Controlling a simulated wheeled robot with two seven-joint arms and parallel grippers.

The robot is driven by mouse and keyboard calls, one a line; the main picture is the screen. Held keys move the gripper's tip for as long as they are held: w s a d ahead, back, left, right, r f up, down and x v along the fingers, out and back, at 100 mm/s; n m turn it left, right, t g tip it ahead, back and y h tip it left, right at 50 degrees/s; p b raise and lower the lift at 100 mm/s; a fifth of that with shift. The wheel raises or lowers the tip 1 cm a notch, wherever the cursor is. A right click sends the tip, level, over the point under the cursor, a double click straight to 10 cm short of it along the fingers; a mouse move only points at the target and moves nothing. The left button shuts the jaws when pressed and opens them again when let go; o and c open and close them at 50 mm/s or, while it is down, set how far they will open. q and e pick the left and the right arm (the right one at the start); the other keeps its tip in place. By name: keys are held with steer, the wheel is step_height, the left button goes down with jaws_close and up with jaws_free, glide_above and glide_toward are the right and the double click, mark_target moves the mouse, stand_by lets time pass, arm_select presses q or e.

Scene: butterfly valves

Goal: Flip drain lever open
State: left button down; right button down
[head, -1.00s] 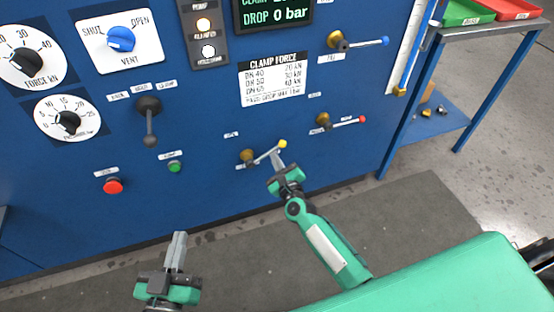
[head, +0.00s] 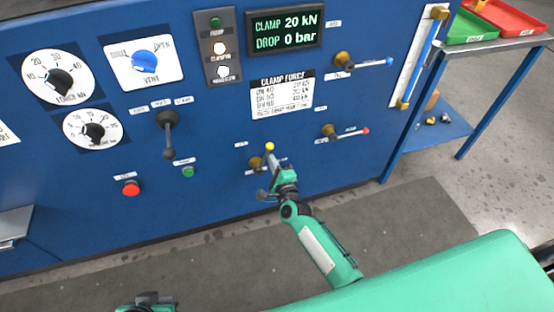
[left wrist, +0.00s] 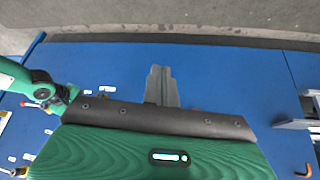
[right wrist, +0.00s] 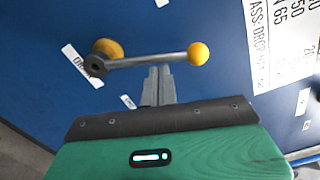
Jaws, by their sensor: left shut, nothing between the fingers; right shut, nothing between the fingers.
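The drain lever is a grey bar with a yellow ball knob (head: 270,147) on a brass hub (head: 255,162), low on the blue panel. In the head view it points steeply up. In the right wrist view the drain lever (right wrist: 150,60) runs from its hub, beside a partly readable label, to the knob. My right gripper (head: 273,162) is shut and empty.
A red-knobbed lever (head: 347,134) and a blue-knobbed lever (head: 368,63) sit up and right. A black-handled lever (head: 168,135), green button (head: 188,172) and red button (head: 131,188) are left. The display (head: 285,32) reads clamp 20 kN, drop 0 bar. The grey mat (head: 400,225) is clear.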

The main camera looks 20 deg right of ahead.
steer(key=shift+a+r+n+p, duration=0.25)
steer(key=shift+a+n+p, duration=0.15)
steer(key=shift+n, duration=0.2)
steer(key=shift+a+r+n+p, duration=0.25)
steer(key=shift+a+n, duration=0.2)
steer(key=shift+n, duration=0.15)
arm_select(q)
steer(key=shift+s+a+f+g+y, duration=0.25)
steer(key=shift+a+f+g, duration=0.15)
steer(key=shift+f, duration=0.1)
steer(key=shift+s+a+f+g+y, duration=0.15)
steer(key=shift+s+a+f+g, duration=0.1)
steer(key=shift+a+f+g, duration=0.2)
arm_select(e)
steer(key=shift+a, duration=0.45)
arm_select(q)
steer(key=shift+f, duration=0.15)
steer(key=shift+d, duration=0.1)
arm_select(e)
steer(key=shift+d, duration=0.1)
